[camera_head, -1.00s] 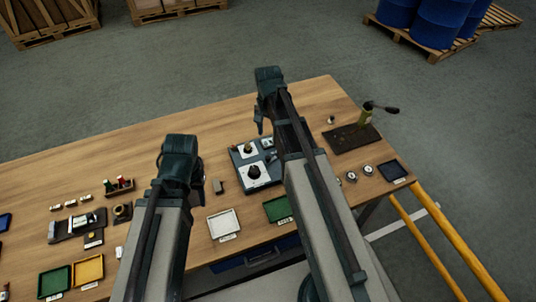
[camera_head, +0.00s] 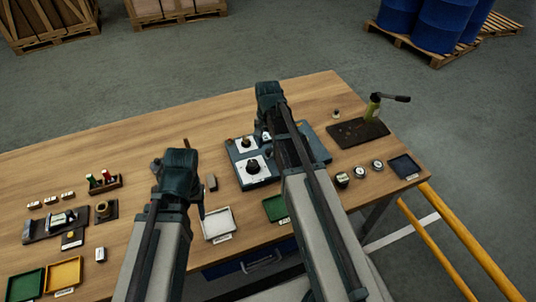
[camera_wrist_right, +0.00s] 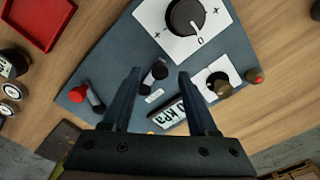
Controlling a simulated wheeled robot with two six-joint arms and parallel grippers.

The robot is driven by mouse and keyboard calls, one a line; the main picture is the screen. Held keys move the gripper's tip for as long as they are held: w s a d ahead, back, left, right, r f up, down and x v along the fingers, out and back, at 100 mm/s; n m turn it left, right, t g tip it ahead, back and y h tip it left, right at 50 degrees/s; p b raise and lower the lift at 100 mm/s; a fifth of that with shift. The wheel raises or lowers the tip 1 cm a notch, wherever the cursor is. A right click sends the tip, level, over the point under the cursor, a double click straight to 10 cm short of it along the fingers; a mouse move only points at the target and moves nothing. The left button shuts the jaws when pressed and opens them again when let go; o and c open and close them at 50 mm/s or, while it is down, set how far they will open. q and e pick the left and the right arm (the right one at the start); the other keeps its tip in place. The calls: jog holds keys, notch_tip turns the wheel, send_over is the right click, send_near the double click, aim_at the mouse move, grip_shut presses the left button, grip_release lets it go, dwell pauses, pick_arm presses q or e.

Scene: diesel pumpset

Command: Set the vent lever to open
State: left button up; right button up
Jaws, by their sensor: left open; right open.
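The blue-grey control panel (camera_head: 238,181) lies on the bench, partly hidden by my right arm in the head view. In the right wrist view, the panel (camera_wrist_right: 115,50) carries a lever with a black tip (camera_wrist_right: 158,70) and one with a red tip (camera_wrist_right: 78,94). I cannot read which is the vent lever. My right gripper (camera_wrist_right: 158,75) is open over the panel, its fingers on either side of the black-tipped lever in the picture; contact is not clear. My left gripper (camera_head: 178,188) is open and empty, left of the panel.
The panel also has a large black knob (camera_wrist_right: 185,16), a smaller knob (camera_wrist_right: 221,87) and a kPa display (camera_wrist_right: 177,113). A white tray (camera_head: 218,223) and a green tray (camera_head: 272,209) lie in front. A hand pump (camera_head: 374,108) stands at the right. Bare bench lies behind.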

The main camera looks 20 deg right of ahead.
jog(key=shift+f+b, duration=0.3)
jog(key=shift+f, duration=0.45)
grip_shut()
